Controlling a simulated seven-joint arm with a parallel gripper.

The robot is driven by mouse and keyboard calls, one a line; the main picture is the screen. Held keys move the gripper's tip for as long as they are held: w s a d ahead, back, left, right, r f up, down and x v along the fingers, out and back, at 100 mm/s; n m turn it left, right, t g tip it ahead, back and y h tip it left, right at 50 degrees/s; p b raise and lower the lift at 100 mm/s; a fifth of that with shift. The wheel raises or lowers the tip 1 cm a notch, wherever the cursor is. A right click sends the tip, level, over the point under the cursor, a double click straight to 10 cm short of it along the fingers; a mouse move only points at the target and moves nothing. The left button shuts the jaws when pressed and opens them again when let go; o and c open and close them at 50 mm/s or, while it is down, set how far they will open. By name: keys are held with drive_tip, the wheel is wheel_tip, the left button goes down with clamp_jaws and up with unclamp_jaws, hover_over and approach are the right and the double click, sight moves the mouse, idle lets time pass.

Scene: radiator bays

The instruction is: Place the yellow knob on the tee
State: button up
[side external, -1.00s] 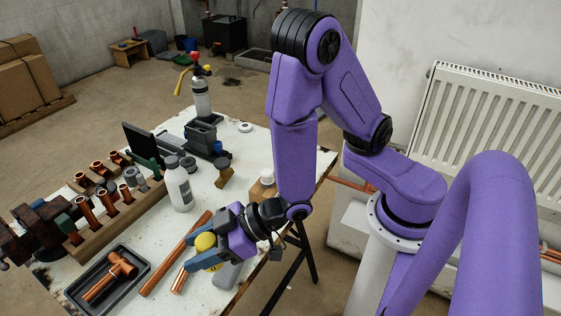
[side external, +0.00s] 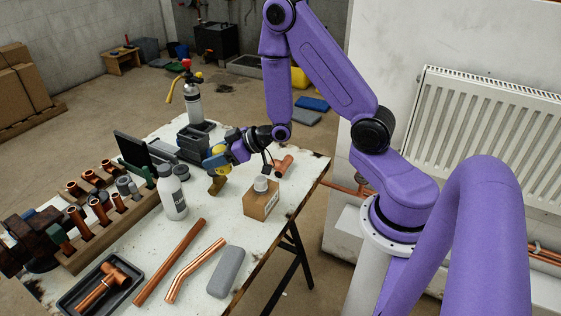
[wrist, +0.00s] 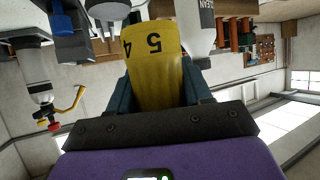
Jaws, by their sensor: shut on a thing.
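The yellow knob (side external: 215,158) is held between the fingers of my gripper (side external: 211,160), above the far middle of the white table. In the wrist view the knob (wrist: 155,65) fills the space between the dark fingers, with upside-down digits 5 and 4 on its face. A brass fitting (side external: 217,185) stands directly below the knob in the side view; I cannot tell whether they touch. A copper tee-shaped fitting (side external: 115,271) lies in the dark tray at the front left. Another copper fitting (side external: 283,164) lies at the table's right edge, its shape partly unclear.
A white bottle (side external: 171,192) stands left of the gripper. A cardboard box (side external: 260,204) with a white top piece is to the right. A wooden rack (side external: 95,238) holds copper pieces. Two copper pipes (side external: 172,260) and a grey case (side external: 227,271) lie in front.

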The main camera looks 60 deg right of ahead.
drive_tip(key=s+d+m+h, duration=0.1)
drive_tip(key=s+d+h, duration=0.1)
drive_tip(key=d, duration=1)
drive_tip(key=m, duration=0.1)
hover_over(276, 160)
drive_tip(key=f, duration=0.1)
drive_tip(key=shift+t, duration=0.4)
drive_tip(key=shift+w+f, duration=0.1)
drive_tip(key=shift+f, duration=3.4)
drive_tip(key=shift+f, duration=0.2)
drive_tip(key=o, duration=1.1)
drive_tip(key=shift+r, duration=0.1)
